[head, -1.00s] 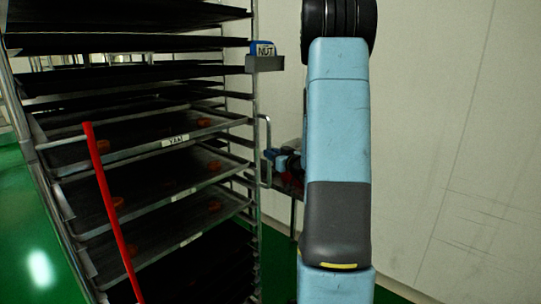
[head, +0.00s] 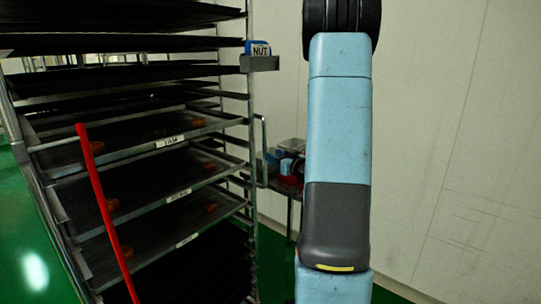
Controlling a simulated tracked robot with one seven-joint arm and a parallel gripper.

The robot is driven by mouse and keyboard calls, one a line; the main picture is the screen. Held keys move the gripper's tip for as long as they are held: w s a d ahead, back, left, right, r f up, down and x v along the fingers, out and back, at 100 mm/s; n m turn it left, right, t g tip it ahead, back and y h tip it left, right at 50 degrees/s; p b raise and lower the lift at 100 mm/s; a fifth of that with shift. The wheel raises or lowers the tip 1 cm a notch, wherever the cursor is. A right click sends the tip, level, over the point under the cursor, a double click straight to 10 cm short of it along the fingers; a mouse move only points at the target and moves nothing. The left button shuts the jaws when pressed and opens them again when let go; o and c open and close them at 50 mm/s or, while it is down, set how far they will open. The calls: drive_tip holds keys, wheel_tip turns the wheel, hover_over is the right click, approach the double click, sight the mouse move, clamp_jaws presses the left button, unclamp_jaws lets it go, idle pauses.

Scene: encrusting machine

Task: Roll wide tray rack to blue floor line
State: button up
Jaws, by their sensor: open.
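The wide tray rack (head: 252,110) is a tall metal frame filling the left half of the head view, close to me. It carries several dark trays, some with metal rims and small white labels, one reading "YAM". A vertical metal handle (head: 264,150) stands out from its right-hand post. A blue "NUT" card sits in a holder (head: 260,63) on that post. My arm rises at the right of the rack. My gripper is not in view, so I cannot see whether it touches the rack. No blue floor line shows.
A red bar (head: 104,210) slants across the rack's front. Behind the rack and my arm, a small table or cart (head: 290,190) holds red and blue items. A pale wall (head: 450,130) stands at right. Green floor (head: 35,240) shows at lower left.

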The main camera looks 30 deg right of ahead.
drive_tip(key=s+d, duration=0.1)
drive_tip(key=s, duration=0.8)
drive_tip(key=shift+s, duration=0.4)
drive_tip(key=shift+d, duration=0.1)
